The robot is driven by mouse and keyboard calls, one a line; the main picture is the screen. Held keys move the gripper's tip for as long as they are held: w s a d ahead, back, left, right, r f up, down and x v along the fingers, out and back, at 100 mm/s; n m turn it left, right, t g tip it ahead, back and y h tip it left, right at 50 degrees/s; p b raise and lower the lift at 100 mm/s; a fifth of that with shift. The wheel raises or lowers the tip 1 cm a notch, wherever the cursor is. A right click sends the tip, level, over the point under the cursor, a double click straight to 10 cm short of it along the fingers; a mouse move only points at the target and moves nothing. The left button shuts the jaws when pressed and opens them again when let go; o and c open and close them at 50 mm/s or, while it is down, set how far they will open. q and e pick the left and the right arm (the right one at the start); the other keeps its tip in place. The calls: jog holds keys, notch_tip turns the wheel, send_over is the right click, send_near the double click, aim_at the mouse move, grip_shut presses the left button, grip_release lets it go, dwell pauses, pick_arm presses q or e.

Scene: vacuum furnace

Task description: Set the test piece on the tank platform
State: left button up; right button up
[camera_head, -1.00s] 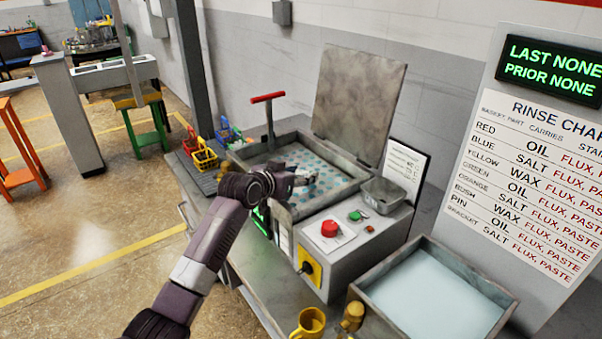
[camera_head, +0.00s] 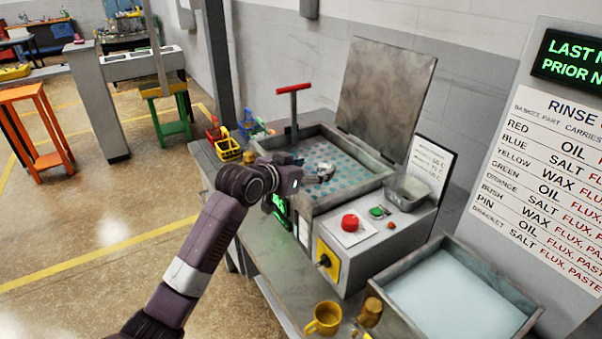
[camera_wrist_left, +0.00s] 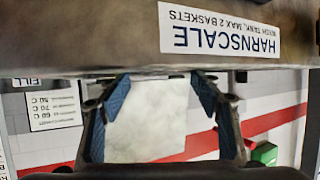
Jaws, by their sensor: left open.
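The tank (camera_head: 357,203) is an open grey box with its lid (camera_head: 385,95) raised. Inside it is a perforated platform (camera_head: 352,165) with teal dots. My left gripper (camera_head: 326,173) is over the near left part of the tank in the head view. In the left wrist view, the open gripper (camera_wrist_left: 160,110) has its two blue-padded fingers wide apart, with nothing between them. The tank's labelled wall (camera_wrist_left: 110,35) crosses the top of that view, its lettering upside down. I cannot make out a test piece in either view. My right gripper is not in view.
A red T-handle (camera_head: 293,88) stands at the tank's back left. Small coloured baskets (camera_head: 228,150) are left of the tank. A control box (camera_head: 345,280) with a red button, a yellow mug (camera_head: 324,318) and a liquid-filled tray (camera_head: 520,318) are on the near right.

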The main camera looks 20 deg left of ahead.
pick_arm(q)
jog(key=shift+b+v, duration=0.3)
jog(key=shift+v, duration=2.4)
